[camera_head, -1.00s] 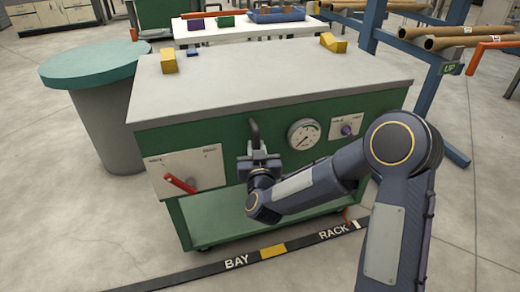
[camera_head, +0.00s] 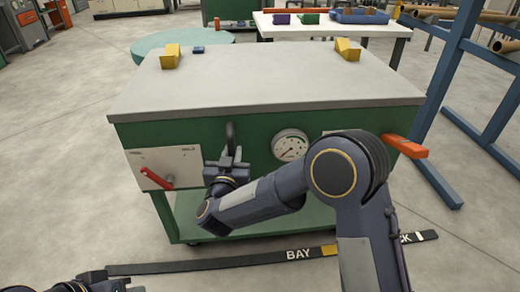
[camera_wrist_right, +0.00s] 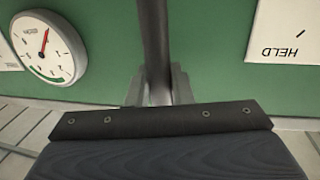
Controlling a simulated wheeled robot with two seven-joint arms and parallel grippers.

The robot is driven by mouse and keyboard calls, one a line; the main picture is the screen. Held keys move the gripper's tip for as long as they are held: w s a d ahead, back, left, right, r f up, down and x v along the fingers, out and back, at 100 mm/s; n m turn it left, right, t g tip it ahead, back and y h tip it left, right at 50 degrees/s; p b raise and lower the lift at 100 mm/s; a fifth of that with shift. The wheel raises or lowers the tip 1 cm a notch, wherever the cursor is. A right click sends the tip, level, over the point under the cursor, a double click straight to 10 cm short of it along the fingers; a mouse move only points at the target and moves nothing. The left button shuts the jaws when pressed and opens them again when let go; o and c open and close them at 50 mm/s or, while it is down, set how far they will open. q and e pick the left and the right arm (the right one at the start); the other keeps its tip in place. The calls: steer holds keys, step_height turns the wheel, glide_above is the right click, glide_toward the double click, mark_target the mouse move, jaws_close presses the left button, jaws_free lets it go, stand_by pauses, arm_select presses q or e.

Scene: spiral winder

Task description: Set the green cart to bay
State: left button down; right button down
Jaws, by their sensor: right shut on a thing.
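The green cart (camera_head: 195,133) has a grey top (camera_head: 260,85) and stands on the floor in front of me. Its front has a dark upright handle (camera_head: 231,133), a round gauge (camera_head: 290,145) and a white panel with a red lever (camera_head: 157,179). My right gripper (camera_head: 229,158) is shut on the handle, which also shows in the right wrist view (camera_wrist_right: 155,45). My right arm hides the cart's lower right front. A floor strip (camera_head: 210,264) carries the word BAY and a yellow mark (camera_head: 330,250); my arm covers most of a second word. My left gripper (camera_head: 95,283) shows only partly at the bottom left.
Blue rack posts (camera_head: 462,60) and an orange bar (camera_head: 405,146) stand close to the cart's right side. A round teal-topped drum (camera_head: 185,48) and a white table (camera_head: 300,27) are behind it. The floor at left is clear.

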steer(key=a, duration=0.5)
steer(key=shift+a+p, duration=0.2)
steer(key=shift+p, duration=0.1)
steer(key=c, duration=1.3)
jaws_free()
steer(key=shift+c, duration=0.2)
steer(key=shift+s, duration=0.15)
steer(key=p, duration=0.2)
glide_toward(216, 143)
steer(key=s, duration=0.3)
steer(key=shift+s+a, duration=0.15)
steer(key=shift+a, duration=0.05)
